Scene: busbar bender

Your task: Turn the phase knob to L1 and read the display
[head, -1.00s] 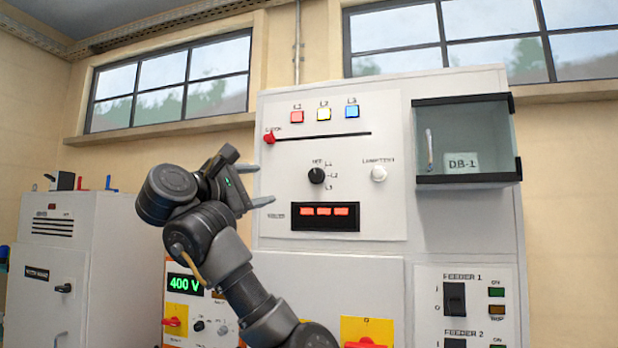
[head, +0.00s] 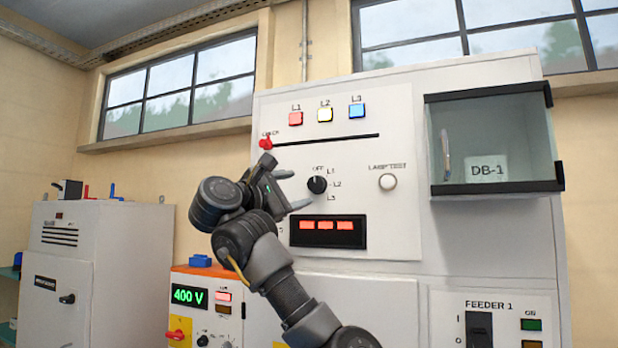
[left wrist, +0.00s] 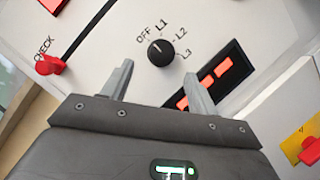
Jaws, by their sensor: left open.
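The black phase knob (head: 317,185) is on the white panel, with OFF, L1, L2 and L3 printed around it. It also shows in the left wrist view (left wrist: 161,53), where its pale mark appears to point towards OFF. My left gripper (head: 299,189) is open and empty, just left of the knob. In the left wrist view its fingers (left wrist: 159,70) are spread, with the knob ahead, between and beyond the tips; I see no contact. The display (head: 328,232) below the knob has three lit red-orange blocks; I cannot read digits on them. My right gripper is out of view.
A red CHECK slider (head: 265,143) sits at the left end of its slot above the gripper. A lamp test button (head: 388,182) is right of the knob. The glass DB-1 box (head: 495,145) juts out at right. A 400 V unit (head: 189,296) stands lower left.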

